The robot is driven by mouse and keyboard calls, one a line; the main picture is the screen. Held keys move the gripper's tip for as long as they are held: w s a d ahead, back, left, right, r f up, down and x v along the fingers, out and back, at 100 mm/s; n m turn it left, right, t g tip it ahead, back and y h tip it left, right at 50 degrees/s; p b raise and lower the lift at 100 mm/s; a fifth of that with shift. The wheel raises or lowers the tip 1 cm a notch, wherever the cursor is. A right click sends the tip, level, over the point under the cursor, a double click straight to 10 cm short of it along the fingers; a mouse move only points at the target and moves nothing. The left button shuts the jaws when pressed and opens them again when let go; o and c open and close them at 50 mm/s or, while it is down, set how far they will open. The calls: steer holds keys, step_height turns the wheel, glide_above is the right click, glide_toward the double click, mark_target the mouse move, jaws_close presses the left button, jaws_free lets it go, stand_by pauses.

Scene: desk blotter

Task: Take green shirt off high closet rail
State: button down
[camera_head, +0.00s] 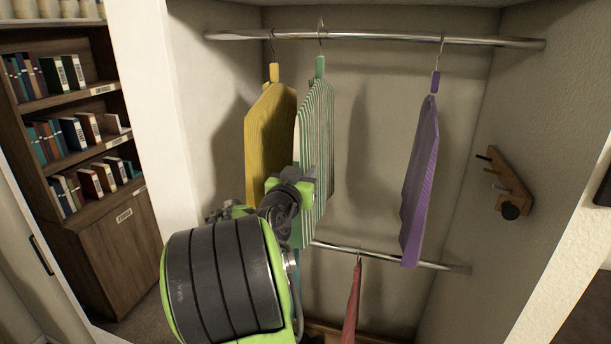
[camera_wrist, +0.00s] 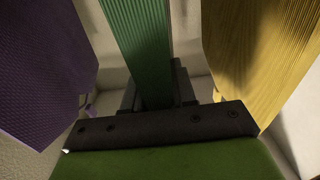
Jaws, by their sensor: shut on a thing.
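The green striped shirt (camera_head: 316,120) hangs upright below the high closet rail (camera_head: 390,39), between the yellow and purple shirts. Its hook tip shows a little above the rail, higher than the other hooks; I cannot tell if it still touches. My gripper (camera_head: 310,183) is shut on the green shirt around its mid-height. In the wrist view the green shirt (camera_wrist: 139,40) runs between the two dark fingers of my gripper (camera_wrist: 156,88). My arm hides part of the shirt's lower left side.
A yellow shirt (camera_head: 268,130) hangs close on the left, a purple shirt (camera_head: 420,180) farther right. A lower rail (camera_head: 400,260) carries a red garment (camera_head: 352,305). A wooden peg rack (camera_head: 508,185) is on the right wall. A bookshelf (camera_head: 75,110) stands outside, left.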

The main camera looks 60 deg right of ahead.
steer(key=shift+s+a+r+b, duration=0.1)
steer(key=shift+s+a+b, duration=0.1)
steer(key=shift+a+b, duration=0.65)
steer(key=shift+s+a+b, duration=0.2)
steer(key=shift+a+b, duration=0.15)
steer(key=shift+a, duration=0.95)
steer(key=shift+w, duration=0.1)
